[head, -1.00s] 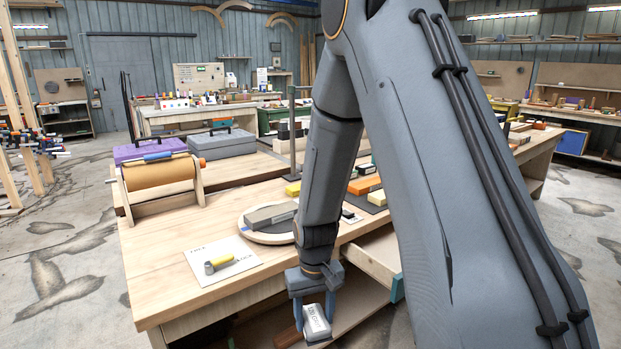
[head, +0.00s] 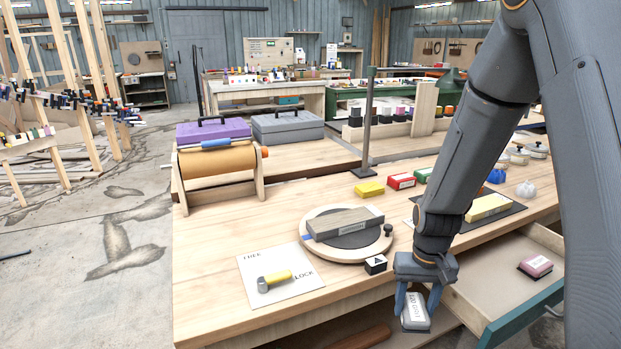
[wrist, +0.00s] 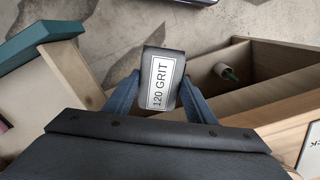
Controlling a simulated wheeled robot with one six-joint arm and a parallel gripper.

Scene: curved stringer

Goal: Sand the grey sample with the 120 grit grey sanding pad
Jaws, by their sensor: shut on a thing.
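My gripper (head: 416,300) is shut on the grey sanding pad (head: 415,313) and holds it in front of the bench edge, beside the open drawer. In the wrist view the pad (wrist: 163,82) sits between the two fingers, and its white label reads "120 GRIT". The grey sample (head: 345,222) is a long block with a small label, lying on the round turntable (head: 322,250) on the bench. My gripper is lower than the sample and to its right, apart from it.
The open drawer (head: 500,275) holds a pink pad (head: 535,266). A paper roll stand (head: 215,165) and coloured blocks stand farther back.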

